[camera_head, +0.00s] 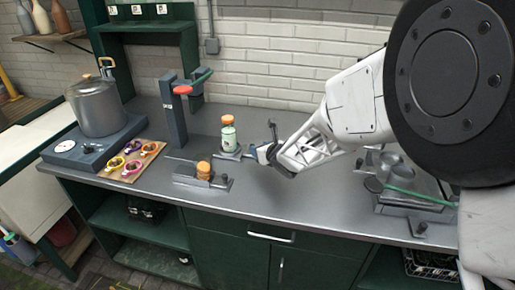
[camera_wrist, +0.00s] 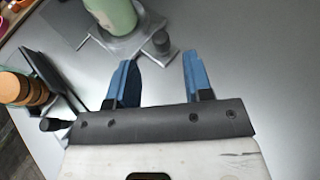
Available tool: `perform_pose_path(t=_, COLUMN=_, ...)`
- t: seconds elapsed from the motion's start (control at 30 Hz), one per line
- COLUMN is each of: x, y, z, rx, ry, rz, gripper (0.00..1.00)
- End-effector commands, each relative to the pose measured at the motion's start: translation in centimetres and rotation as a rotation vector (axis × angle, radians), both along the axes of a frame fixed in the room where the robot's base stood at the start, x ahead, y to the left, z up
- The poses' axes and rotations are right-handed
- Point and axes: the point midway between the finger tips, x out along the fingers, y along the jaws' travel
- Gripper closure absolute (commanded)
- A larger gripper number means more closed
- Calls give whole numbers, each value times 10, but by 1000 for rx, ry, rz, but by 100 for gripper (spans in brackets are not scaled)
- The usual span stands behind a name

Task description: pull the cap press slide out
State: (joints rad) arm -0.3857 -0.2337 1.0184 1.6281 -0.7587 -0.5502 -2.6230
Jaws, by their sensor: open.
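My gripper (camera_head: 265,153) is open and empty over the counter, just right of the green bottle; its blue fingers show in the wrist view (camera_wrist: 157,72). The green bottle (camera_head: 228,136) with an orange cap stands upright on a grey plate, which shows in the wrist view (camera_wrist: 122,45). A dark knob (camera_wrist: 160,42) at this plate's edge lies ahead of the gap between my fingers, apart from both. A second grey base (camera_head: 184,180) holds stacked orange discs (camera_head: 204,170) and has a knob too. No label shows which piece is the cap press slide.
A dark post (camera_head: 174,120) with a red knob and green lever stands behind. A metal pot (camera_head: 94,105) and a wooden board with coloured rings (camera_head: 132,161) are at left. Metal equipment with a green rod (camera_head: 412,196) is at right. The counter's front middle is clear.

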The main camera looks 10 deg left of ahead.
Motion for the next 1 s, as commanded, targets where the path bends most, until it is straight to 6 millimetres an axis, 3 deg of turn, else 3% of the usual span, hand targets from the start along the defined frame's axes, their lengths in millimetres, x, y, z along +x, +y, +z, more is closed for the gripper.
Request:
perform_pose_path(t=0.73, x=-6, y=-11, z=8, rx=12, ry=18, rz=-23, gripper=53)
perform_pose_path(t=0.87, x=-5, y=-25, z=20, rx=44, ry=68, rz=-89, gripper=53)
perform_pose_path(t=1.0, x=-6, y=-53, z=40, rx=114, ry=171, rz=-223, gripper=53)
